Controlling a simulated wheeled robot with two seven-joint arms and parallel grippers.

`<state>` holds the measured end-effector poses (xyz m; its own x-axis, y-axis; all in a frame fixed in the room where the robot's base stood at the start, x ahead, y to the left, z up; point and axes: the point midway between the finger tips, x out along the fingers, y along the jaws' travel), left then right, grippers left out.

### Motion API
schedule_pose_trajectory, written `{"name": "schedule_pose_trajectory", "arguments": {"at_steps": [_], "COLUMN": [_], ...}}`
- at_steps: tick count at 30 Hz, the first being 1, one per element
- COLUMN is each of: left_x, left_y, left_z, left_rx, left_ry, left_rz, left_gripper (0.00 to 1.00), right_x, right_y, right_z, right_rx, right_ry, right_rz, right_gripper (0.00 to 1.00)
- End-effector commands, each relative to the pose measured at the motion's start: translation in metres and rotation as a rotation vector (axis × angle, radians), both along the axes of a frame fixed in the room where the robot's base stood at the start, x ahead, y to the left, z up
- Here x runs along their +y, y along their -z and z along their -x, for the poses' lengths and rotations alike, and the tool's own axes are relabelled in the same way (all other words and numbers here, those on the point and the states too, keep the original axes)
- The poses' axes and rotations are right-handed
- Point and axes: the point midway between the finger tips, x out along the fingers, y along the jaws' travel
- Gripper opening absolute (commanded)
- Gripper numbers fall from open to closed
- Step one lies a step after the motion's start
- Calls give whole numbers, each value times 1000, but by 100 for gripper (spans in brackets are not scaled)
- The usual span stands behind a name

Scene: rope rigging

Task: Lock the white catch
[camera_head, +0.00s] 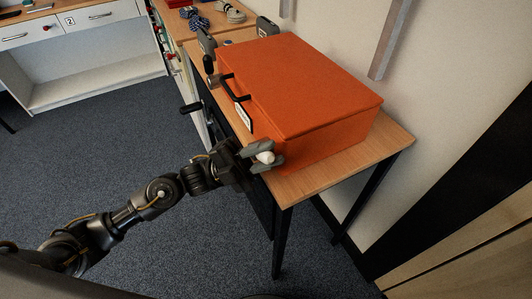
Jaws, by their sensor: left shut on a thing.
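A closed orange case (300,85) lies on a wooden table, with a black handle (233,88) on its front face. The white catch (265,158) is a small white piece at the right end of that face. My left gripper (262,155) reaches in from the left and is shut on the white catch, its grey fingers on either side. The fingers hide part of the catch, so I cannot tell its exact position. My right gripper is not in view.
The wooden table (388,148) has bare top at its right end. A dark catch with a black knob (208,65) is at the case's left end. A white label (243,117) is below the handle. Coiled ropes (229,12) lie behind. A wall stands behind the table.

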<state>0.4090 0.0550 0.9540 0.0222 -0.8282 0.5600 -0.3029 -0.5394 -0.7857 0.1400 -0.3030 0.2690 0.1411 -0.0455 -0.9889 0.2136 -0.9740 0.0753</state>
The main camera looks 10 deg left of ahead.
Motion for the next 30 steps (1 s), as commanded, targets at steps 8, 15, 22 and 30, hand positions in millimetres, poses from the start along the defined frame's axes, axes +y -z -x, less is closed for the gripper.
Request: {"name": "schedule_pose_trajectory", "arguments": {"at_steps": [8,15,22,30], "left_x": [0,0,14,58], "left_y": [0,0,13,43], "left_z": [0,0,0,1], "left_rx": [0,-1,2,2], "left_ry": [0,0,-3,-4], "left_rz": [-1,-1,-2,-3], "left_gripper": [44,45,45,45], "right_x": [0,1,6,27], "right_y": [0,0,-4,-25], "right_z": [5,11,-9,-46], "right_rx": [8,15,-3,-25], "right_ry": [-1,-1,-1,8], "right_rz": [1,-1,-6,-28], "right_gripper": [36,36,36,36]}}
